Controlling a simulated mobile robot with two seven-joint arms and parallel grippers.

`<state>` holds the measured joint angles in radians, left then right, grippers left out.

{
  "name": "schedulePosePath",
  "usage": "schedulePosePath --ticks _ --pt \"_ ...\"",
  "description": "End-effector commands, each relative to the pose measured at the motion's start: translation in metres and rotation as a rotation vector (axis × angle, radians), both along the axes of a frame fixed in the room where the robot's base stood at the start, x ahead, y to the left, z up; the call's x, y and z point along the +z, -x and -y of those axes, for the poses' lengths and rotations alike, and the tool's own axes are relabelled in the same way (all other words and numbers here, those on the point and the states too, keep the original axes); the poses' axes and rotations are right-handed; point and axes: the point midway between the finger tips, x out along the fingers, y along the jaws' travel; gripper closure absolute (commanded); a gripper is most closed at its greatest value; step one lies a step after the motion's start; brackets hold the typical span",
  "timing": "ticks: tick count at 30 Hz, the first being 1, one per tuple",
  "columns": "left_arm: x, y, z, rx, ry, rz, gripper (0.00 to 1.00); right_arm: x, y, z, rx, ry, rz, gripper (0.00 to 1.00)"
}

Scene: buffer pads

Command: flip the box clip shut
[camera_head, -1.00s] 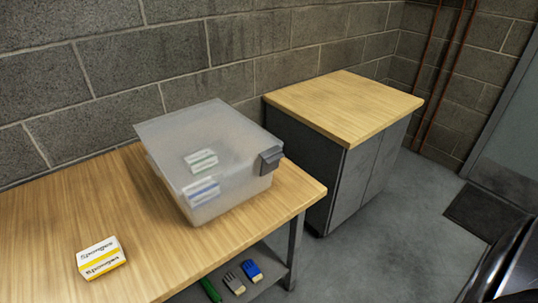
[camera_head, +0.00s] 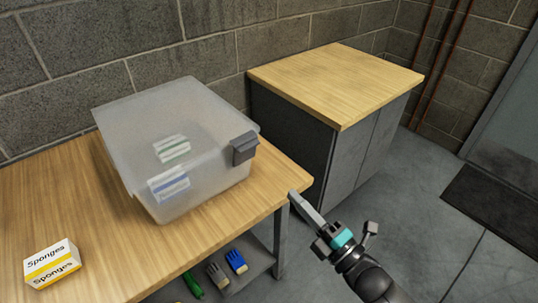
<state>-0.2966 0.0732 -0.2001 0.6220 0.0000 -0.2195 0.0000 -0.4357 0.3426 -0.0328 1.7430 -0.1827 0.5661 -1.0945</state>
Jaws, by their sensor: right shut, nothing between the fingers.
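The translucent plastic box (camera_head: 150,110) stands on the wooden table with its lid down. Its grey clip (camera_head: 244,148) sits on the right side near the lid's edge; I cannot tell for sure whether it is latched. Two small packs show through the box walls. My right gripper (camera_head: 300,200) is at the lower right, shut and empty, just off the table's right corner. It is below and to the right of the clip, apart from it. My left gripper is not in view.
A yellow and white sponge pack (camera_head: 53,263) lies on the table (camera_head: 220,215) at the front left. Gloves (camera_head: 236,262) lie on the shelf below. A grey cabinet (camera_head: 335,80) with a wooden top stands behind to the right.

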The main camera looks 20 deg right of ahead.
Motion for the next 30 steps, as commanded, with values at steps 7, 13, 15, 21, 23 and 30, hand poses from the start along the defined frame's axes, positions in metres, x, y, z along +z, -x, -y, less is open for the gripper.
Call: schedulePosePath --ticks 7,13,15,21,23,30 --pt "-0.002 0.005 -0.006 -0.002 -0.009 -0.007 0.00 0.008 -0.033 -0.011 -0.001 -0.003 0.002 1.00" --pt "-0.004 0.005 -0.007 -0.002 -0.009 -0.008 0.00 0.015 -0.066 -0.024 -0.001 -0.003 0.001 1.00" --pt "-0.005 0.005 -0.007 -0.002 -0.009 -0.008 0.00 0.017 -0.077 -0.028 -0.001 -0.002 -0.001 1.00" --pt "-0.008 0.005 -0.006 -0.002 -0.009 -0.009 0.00 0.024 -0.105 -0.038 -0.001 -0.005 -0.003 1.00" --pt "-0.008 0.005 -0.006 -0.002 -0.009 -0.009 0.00 0.025 -0.111 -0.040 -0.001 -0.005 -0.003 1.00" --pt "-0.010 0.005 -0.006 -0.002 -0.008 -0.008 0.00 0.028 -0.125 -0.045 -0.002 -0.003 -0.004 1.00"
